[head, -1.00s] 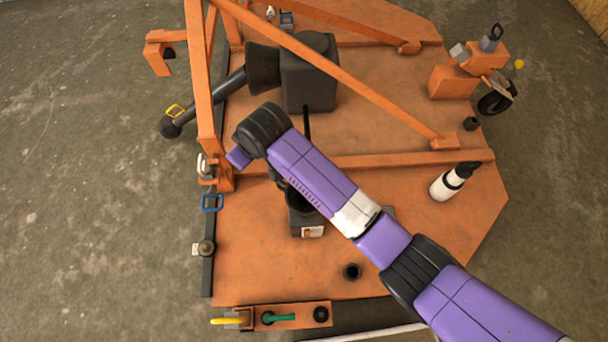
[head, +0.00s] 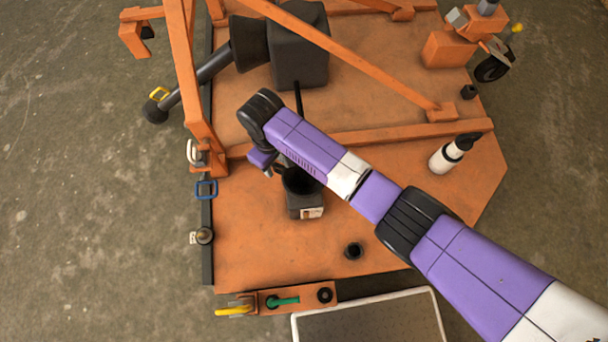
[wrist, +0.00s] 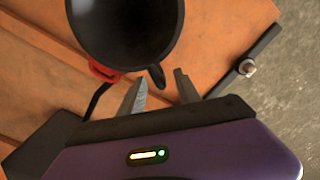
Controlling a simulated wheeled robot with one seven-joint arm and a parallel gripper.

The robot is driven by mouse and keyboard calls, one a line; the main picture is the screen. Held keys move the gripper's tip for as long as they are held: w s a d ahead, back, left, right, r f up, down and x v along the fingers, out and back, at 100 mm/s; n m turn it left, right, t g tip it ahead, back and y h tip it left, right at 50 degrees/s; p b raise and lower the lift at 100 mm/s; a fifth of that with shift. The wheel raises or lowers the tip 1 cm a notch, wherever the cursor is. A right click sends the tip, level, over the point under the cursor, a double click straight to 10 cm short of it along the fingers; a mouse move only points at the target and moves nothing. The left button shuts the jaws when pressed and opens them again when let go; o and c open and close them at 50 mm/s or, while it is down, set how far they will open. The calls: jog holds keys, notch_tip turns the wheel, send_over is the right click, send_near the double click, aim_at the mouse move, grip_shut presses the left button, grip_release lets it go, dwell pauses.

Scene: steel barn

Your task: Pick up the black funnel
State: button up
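The black funnel (head: 298,181) sits mouth up on a dark container with a pale label (head: 308,206) on the orange platform, partly covered by my arm in the head view. In the wrist view the funnel (wrist: 125,28) fills the top, its wide dark bowl facing the camera. A small black tab (wrist: 157,76) sticks out from its rim. My gripper (wrist: 160,86) is open, its two fingertips on either side of this tab with gaps showing. It also shows beside the funnel in the head view (head: 274,170).
Orange frame beams (head: 345,60) cross above the platform (head: 270,250). A white bottle with a black top (head: 452,153) stands at the right, a small black cup (head: 353,251) nearer. A grey tray (head: 375,322) lies at the bottom edge. A red clip (wrist: 103,71) is beside the funnel.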

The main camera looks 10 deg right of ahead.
jog(key=shift+f, duration=0.75)
grip_shut()
jog(key=shift+s+a, duration=0.1)
dwell(0.8)
